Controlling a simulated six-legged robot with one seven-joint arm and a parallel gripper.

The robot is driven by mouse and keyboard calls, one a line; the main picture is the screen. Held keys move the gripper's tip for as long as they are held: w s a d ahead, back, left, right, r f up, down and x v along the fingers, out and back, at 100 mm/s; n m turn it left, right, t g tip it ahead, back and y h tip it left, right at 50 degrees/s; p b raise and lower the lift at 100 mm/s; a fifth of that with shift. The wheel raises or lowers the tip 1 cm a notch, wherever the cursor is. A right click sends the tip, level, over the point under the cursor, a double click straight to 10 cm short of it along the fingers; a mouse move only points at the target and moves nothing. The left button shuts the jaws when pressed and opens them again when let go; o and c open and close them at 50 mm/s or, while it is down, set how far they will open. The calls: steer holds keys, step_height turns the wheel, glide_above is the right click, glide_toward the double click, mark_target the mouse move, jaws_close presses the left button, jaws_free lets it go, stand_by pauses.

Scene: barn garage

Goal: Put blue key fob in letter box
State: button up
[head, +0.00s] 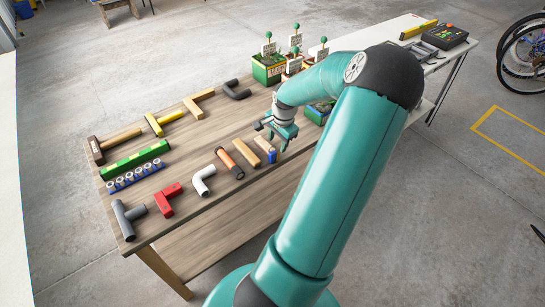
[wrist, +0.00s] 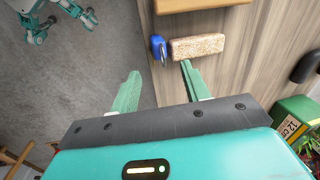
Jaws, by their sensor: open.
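The blue key fob (head: 272,157) lies near the front edge of the wooden table, at the end of a row of objects. In the wrist view the small blue fob (wrist: 157,46) sits just left of a speckled tan block (wrist: 198,46). My gripper (head: 274,136) is open and empty above the table, close to the fob. In the wrist view the fob is just beyond and between the fingertips of my gripper (wrist: 160,70), apart from them. Green boxes with signs and green balls, such as one at the back (head: 268,72), stand on the table; I cannot tell which is the letter box.
An orange-brown cylinder (head: 230,163), a white elbow pipe (head: 202,180) and a red T-piece (head: 168,199) lie along the front. A green bar (head: 134,159) and hammer (head: 115,141) lie left. A white table (head: 455,55) adjoins at the right. The table's middle is fairly clear.

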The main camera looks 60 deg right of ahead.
mark_target(275, 151)
steer(key=shift+w+d+f, duration=0.1)
steer(key=shift+w+f, duration=0.05)
steer(key=shift+f, duration=0.8)
steer(key=shift+w+d+f, duration=0.1)
steer(key=shift+w+f, duration=0.1)
steer(key=shift+f, duration=0.7)
steer(key=shift+w+f, duration=0.15)
steer(key=shift+f, duration=0.8)
jaws_close()
